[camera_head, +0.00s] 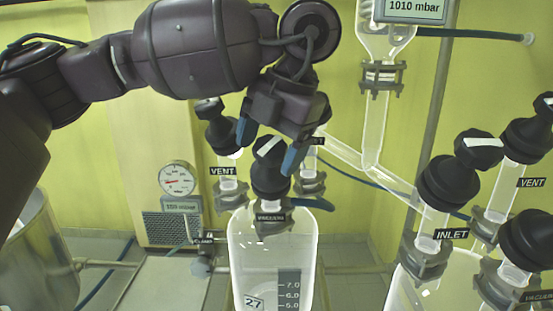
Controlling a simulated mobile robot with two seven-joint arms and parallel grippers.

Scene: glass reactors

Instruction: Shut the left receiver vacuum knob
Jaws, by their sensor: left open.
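The left receiver (262,250) is a clear glass vessel with a printed scale in the lower middle. Its black vacuum knob (270,182) stands on top, above a label that reads VACUUM. A white mark runs diagonally across the knob's upper part. My left gripper (268,147) reaches down from above, its blue-tipped fingers open, one on either side of the knob's top. I cannot tell whether either finger touches it. My right gripper is not in view.
A black VENT knob (221,135) stands close behind on the left. A second vessel (427,287) with several black knobs, including INLET (449,185), fills the right. A pressure gauge (177,180) is on the back left. A slanted glass tube (350,152) runs behind my gripper.

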